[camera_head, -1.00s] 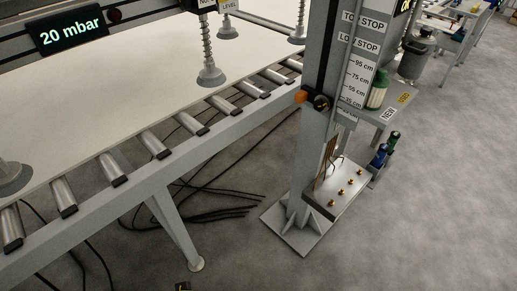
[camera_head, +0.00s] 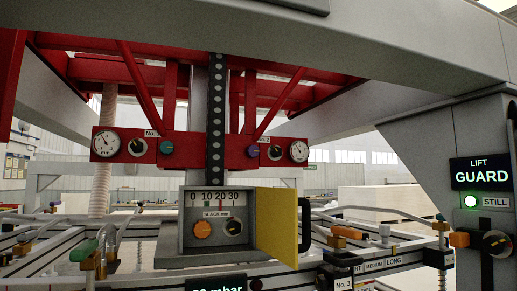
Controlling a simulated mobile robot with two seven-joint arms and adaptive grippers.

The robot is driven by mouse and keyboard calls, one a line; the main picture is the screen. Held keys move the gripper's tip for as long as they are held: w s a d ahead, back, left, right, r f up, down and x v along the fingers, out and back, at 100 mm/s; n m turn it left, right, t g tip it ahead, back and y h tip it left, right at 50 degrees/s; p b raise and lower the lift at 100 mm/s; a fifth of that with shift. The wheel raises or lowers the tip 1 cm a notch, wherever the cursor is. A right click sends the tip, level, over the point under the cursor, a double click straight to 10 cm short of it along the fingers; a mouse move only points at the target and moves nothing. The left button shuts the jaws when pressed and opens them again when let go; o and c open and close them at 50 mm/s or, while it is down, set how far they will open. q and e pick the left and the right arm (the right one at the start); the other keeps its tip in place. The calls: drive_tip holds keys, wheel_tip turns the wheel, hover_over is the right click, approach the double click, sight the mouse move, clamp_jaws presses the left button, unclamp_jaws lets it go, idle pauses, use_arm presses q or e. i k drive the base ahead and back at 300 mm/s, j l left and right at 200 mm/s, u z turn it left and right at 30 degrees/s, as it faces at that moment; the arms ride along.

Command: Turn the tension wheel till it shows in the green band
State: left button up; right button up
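A grey box (camera_head: 187,248) hangs under the red carriage in the middle of the head view, its yellow door (camera_head: 276,222) swung open to the right with a black handle. Inside, an orange wheel (camera_head: 203,229) sits at the left and a black knob (camera_head: 233,227) at the right. Above them is a white slack scale (camera_head: 227,208) in mm, marked 0 to 30. A small green band shows near the 10, and a thin red line stands near the 20, apart from the green. Neither of my grippers is in view.
A dark toothed strip (camera_head: 215,120) runs down in front of the red carriage (camera_head: 185,147) to the box. Gauges and knobs flank it. Frame rails with hoses and coloured levers lie below.

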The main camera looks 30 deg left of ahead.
sight(201, 228)
drive_tip(key=u, duration=1.2)
